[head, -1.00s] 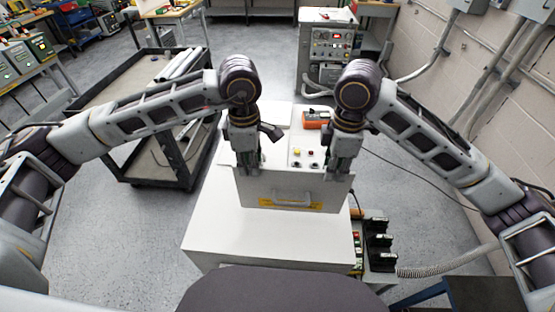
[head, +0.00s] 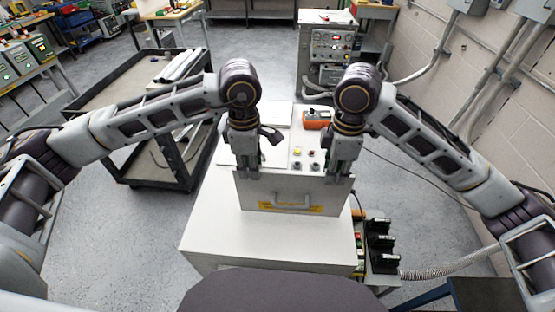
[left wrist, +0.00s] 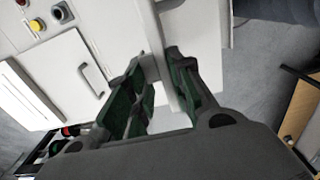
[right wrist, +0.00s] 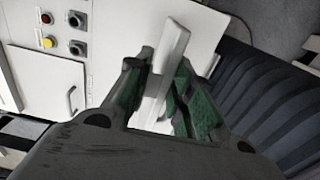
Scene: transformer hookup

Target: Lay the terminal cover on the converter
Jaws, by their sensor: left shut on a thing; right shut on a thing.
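The terminal cover (head: 262,192) is a light grey panel with a grip handle and a yellow label, facing me in the head view. It looks roughly upright at the near side of the white converter (head: 298,141), which has buttons on its top. My left gripper (head: 250,172) is shut on the cover near its upper left corner. My right gripper (head: 339,170) is shut on it near its upper right corner. The left wrist view shows the cover's edge (left wrist: 181,75) between green-padded fingers; so does the right wrist view (right wrist: 170,60). Contact between cover and converter cannot be told.
A white surface (head: 250,240) lies in front of the cover, clear. An orange device (head: 316,119) sits at the converter's back. Black connectors (head: 380,240) stand at the lower right. A dark cart (head: 125,160) with pipes stands at the left.

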